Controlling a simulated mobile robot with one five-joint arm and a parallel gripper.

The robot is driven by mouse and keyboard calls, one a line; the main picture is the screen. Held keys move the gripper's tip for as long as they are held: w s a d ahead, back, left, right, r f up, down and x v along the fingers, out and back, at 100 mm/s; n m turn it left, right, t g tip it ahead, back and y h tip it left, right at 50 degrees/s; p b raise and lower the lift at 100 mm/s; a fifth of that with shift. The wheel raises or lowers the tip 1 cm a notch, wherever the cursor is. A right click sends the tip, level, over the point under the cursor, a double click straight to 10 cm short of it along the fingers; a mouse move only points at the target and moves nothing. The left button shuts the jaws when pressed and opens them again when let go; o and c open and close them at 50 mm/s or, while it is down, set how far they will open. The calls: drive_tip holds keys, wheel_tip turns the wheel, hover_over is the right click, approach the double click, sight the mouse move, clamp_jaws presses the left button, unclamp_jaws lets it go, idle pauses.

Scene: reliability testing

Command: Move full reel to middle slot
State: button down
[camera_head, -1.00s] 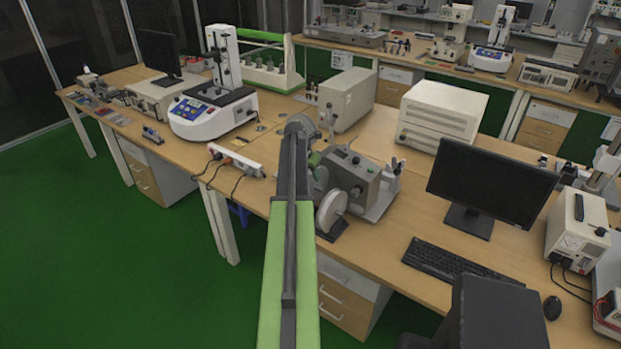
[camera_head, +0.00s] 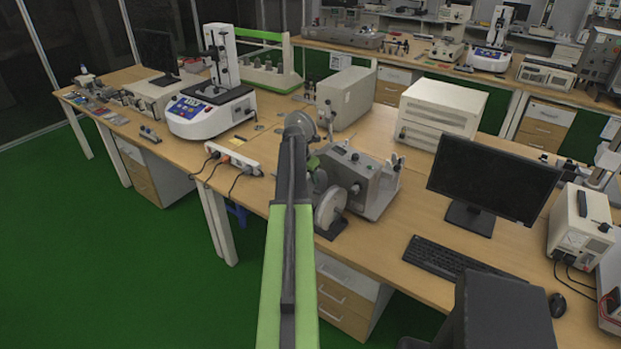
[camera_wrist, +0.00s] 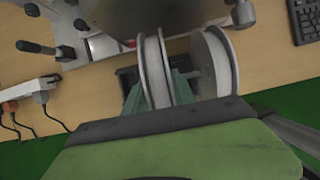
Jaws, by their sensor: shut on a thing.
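In the wrist view, the teal fingers of my gripper (camera_wrist: 158,92) are closed on a pale reel (camera_wrist: 155,72), one on each side of its rim. A second pale reel (camera_wrist: 218,62) stands just to the right on a spindle of the winding machine. The grey winding machine (camera_head: 352,178) stands on the bench in the head view; there, a white reel (camera_head: 330,207) shows at its near side. My arm hides part of this area. I cannot tell how much is wound on the held reel, or which slot it is at.
A white power strip (camera_head: 232,158) with cables lies on the bench to the left. A monitor (camera_head: 492,183) and keyboard (camera_head: 467,262) are to the right. A grey box instrument (camera_head: 346,98) stands behind the machine. A dark chair (camera_head: 505,312) is at the front right.

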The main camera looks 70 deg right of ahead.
drive_tip(key=shift+f+b, duration=0.95)
drive_tip(key=shift+f+b, duration=0.75)
drive_tip(key=shift+b, duration=0.05)
drive_tip(key=shift+f+b, duration=0.35)
drive_tip(key=c, duration=1)
unclamp_jaws()
